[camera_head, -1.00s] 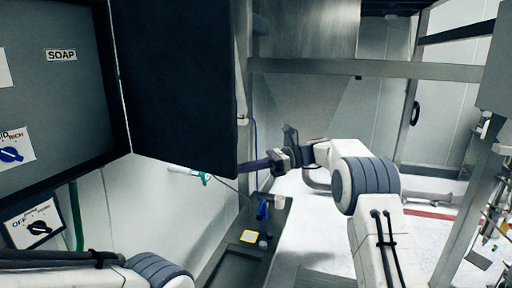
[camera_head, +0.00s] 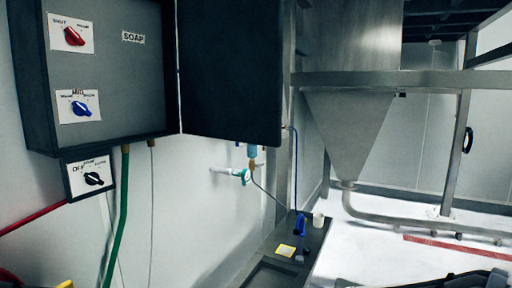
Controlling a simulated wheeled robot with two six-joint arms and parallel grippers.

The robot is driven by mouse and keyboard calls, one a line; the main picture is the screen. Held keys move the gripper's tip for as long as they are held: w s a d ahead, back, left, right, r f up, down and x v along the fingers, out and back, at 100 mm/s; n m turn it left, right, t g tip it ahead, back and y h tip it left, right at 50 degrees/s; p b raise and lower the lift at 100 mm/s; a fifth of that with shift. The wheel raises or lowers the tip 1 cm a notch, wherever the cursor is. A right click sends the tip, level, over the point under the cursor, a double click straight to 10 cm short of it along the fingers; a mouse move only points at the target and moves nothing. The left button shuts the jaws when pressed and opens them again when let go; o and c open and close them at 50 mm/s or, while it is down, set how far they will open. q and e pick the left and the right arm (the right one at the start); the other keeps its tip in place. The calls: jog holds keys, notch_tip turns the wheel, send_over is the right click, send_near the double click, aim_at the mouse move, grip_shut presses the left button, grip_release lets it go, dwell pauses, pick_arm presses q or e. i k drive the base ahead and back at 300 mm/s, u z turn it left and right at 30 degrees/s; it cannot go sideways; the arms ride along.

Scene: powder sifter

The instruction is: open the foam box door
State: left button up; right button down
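The foam box (camera_head: 115,100) is a dark grey wall box at the upper left, with a SOAP label, a red knob (camera_head: 74,36) and a blue knob (camera_head: 82,108) inside. Its door (camera_head: 230,75) is a dark panel hinged on the box's right side. The door stands swung open to the right, and the inside of the box is exposed. Neither gripper shows. A dark part, probably of my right arm, is at the bottom right edge. Nothing of mine touches the door.
A small switch box (camera_head: 90,177) marked OFF hangs below the foam box, with a green hose (camera_head: 121,215) beside it. A green-handled valve (camera_head: 243,175) is on the wall below the door. A metal hopper (camera_head: 347,130) and frame stand right. White floor is open there.

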aim_at(230, 52)
jog(key=k, duration=0.8)
jog(key=z, duration=1)
jog(key=i, duration=0.8)
jog(key=u, duration=2.25)
